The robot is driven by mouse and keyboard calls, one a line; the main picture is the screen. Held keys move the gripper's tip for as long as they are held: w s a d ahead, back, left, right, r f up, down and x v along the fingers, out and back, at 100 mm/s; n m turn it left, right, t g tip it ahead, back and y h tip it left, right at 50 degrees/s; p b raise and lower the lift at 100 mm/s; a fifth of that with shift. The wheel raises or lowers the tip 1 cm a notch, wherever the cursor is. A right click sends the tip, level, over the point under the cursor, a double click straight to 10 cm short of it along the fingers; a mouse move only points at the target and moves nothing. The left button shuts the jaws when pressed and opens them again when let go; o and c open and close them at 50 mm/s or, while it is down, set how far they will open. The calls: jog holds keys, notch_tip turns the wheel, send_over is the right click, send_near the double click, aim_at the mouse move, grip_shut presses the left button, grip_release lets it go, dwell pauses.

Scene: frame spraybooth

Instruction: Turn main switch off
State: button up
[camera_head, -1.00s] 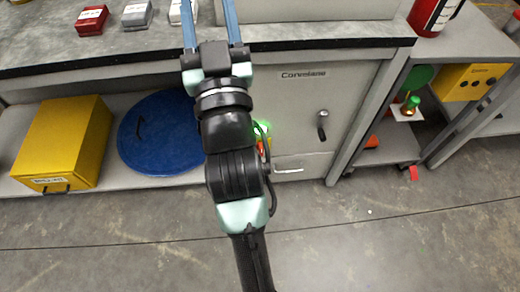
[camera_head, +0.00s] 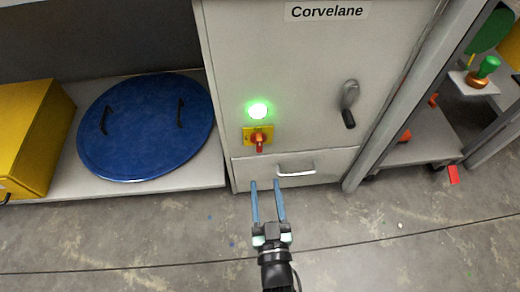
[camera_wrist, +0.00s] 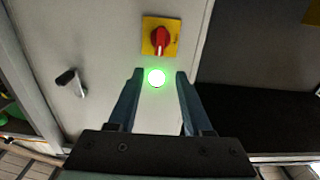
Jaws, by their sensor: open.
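The main switch (camera_head: 258,138) is a red rotary knob on a yellow square plate, on the front of the grey cabinet labelled Corvelane. In the head view its handle points down. A green lamp (camera_head: 258,111) glows just above it. The switch also shows in the wrist view (camera_wrist: 159,38), beyond my fingertips, with the lit lamp (camera_wrist: 157,78) between the fingers in the picture. My gripper (camera_head: 266,184) is open and empty. In the head view its two blue fingers appear below the switch, in front of the drawer, apart from the knob.
A grey lever handle (camera_head: 349,103) is on the cabinet, right of the switch. A drawer with a bar handle (camera_head: 296,170) lies below. A blue round lid (camera_head: 147,125) and a yellow box (camera_head: 28,135) are on the low shelf at left.

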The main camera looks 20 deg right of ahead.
aim_at(260, 147)
jog(key=b+x, duration=0.1)
jog(key=x, duration=0.3)
jog(key=b+x, duration=0.2)
jog(key=x, duration=0.2)
jog(key=f+b+x, duration=0.1)
jog(key=x, duration=0.3)
jog(key=shift+w+d+b, duration=0.15)
jog(key=shift+w+b, duration=0.15)
jog(key=shift+b, duration=0.05)
grip_shut()
jog(key=shift+f, duration=0.1)
